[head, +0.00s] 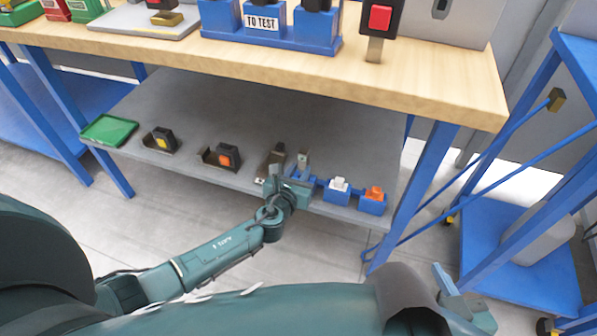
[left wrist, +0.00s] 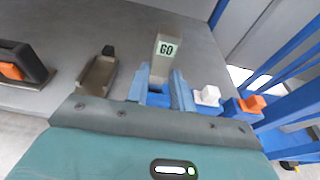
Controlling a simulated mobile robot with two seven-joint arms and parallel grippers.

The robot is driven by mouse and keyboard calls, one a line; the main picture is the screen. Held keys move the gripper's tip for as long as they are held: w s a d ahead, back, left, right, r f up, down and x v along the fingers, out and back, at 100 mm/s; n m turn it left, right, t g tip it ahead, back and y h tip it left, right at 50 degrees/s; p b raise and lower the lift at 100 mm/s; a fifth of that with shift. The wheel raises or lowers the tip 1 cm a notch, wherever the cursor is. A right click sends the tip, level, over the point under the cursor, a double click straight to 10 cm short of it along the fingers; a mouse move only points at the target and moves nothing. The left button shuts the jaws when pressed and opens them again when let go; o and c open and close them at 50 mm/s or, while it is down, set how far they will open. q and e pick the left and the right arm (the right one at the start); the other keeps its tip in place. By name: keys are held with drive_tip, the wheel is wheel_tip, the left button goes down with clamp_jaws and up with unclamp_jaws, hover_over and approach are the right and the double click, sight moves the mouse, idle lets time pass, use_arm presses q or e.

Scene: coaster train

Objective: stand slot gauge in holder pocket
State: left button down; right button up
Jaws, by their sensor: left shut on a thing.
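The slot gauge (left wrist: 163,60) is a grey upright bar with a pale "GO" label, on the lower shelf; its top also shows in the head view (head: 303,158). My left gripper (left wrist: 160,88) is shut on its lower part, with one finger on each side. In the head view, my left gripper (head: 301,179) is low at the shelf's front. A blue holder (left wrist: 158,100) shows between the fingers, below the gauge. The gauge's foot is hidden, so I cannot tell how deep it sits in a pocket. My right gripper (head: 458,288) is at the lower right, away from the shelf; its jaws are unclear.
An empty-looking grey cradle (left wrist: 97,75) lies left of the gauge. Blue blocks with a white top (head: 338,185) and an orange top (head: 374,194) stand to the right. Orange (head: 228,157) and yellow (head: 160,139) switch units and a green tray (head: 109,130) are left. The wooden bench (head: 430,85) overhangs.

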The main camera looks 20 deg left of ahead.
use_arm(q)
drive_tip(key=shift+f+b, duration=1.55)
drive_tip(key=shift+f, duration=0.2)
drive_tip(key=c, duration=1.5)
unclamp_jaws()
drive_tip(key=o, duration=0.4)
drive_tip(key=shift+f, duration=0.1)
